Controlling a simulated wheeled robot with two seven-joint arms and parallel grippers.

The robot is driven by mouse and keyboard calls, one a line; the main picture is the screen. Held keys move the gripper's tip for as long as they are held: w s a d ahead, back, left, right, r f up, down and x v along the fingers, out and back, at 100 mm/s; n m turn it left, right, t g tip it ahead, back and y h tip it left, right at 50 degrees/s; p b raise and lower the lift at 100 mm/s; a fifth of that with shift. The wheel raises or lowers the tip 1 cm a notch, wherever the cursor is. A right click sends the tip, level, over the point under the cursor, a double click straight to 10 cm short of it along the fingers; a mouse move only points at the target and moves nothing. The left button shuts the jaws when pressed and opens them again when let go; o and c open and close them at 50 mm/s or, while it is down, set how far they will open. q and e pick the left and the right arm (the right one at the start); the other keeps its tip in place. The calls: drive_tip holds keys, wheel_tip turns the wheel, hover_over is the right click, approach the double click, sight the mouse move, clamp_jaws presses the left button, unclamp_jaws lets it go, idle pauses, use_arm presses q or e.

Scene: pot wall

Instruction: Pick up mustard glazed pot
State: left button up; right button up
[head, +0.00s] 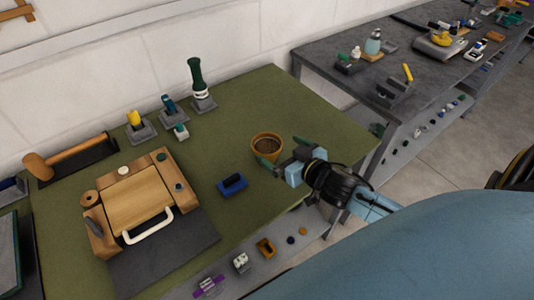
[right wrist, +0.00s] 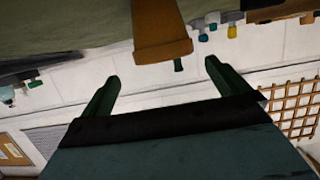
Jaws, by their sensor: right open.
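The mustard glazed pot (head: 267,143) stands upright on the green tabletop, right of the middle of the head view, with dark contents inside its rim. In the right wrist view the pot (right wrist: 160,28) shows upside down at the top centre. My right gripper (head: 284,154) comes in from the right and is open beside the pot. In the right wrist view its two green fingers (right wrist: 158,72) stand wide apart, with nothing between their tips. The pot lies beyond the tips, roughly in line with the gap. One finger partly covers the pot's lower edge in the head view. My left gripper is out of view.
A blue block (head: 232,184) lies left of the gripper on the green table (head: 300,100). A wooden board with a white handle (head: 147,226) and several small tools on stands are further left. A grey bench (head: 330,55) stands at the right back.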

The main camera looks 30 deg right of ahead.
sight(259, 138)
drive_tip(key=shift+a+x, duration=0.15)
drive_tip(key=shift+x, duration=1.55)
drive_tip(key=shift+a+x, duration=0.2)
drive_tip(key=shift+x, duration=1.55)
drive_tip(key=shift+s+f, duration=0.1)
drive_tip(key=shift+f, duration=0.05)
drive_tip(key=shift+c, duration=0.4)
drive_tip(key=c, duration=1.1)
